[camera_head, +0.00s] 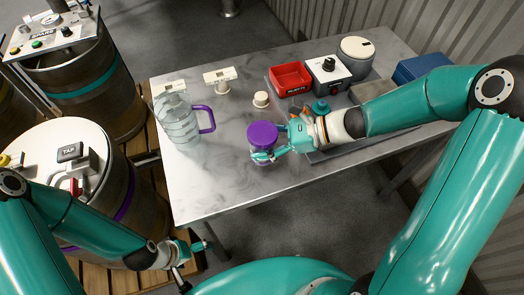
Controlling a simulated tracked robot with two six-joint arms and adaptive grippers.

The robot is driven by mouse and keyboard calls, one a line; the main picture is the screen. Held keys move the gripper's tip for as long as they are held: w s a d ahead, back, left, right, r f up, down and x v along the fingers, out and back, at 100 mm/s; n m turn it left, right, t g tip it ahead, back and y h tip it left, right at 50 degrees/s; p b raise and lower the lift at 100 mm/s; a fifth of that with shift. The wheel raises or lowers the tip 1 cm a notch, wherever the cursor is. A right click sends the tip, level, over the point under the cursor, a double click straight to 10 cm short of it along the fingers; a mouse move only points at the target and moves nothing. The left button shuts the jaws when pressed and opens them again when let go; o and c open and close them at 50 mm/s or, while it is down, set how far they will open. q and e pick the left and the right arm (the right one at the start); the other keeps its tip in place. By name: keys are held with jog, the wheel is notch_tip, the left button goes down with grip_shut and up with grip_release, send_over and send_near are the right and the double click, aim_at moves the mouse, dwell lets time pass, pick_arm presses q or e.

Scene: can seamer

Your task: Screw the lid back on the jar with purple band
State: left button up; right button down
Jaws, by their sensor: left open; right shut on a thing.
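The jar with purple band (266,162) stands on the grey table, right of its middle front. A round purple lid (262,134) shows at its top; whether it is seated or threaded cannot be told. My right gripper (268,149) reaches in from the right, shut around the jar just below the lid, with one finger in front and one behind. The fingers hide part of the jar's side. My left gripper (200,246) is open and empty, low at the left, off the table's front left corner and well away from the jar.
A clear jug (178,122) with a purple handle stands left of the jar. Behind are a cream knob-like piece (261,99), a red bin (291,79), a dial box (328,73) and a blue box (422,67). Drums stand at the left. The table's front left is clear.

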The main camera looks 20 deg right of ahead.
jog(key=shift+f+b, duration=0.4)
jog(key=shift+f, duration=1.7)
jog(key=shift+f, duration=0.1)
jog(key=shift+c, duration=1.4)
grip_release()
jog(key=shift+d, duration=0.15)
jog(key=v, duration=1.2)
jog(key=shift+p, duration=0.45)
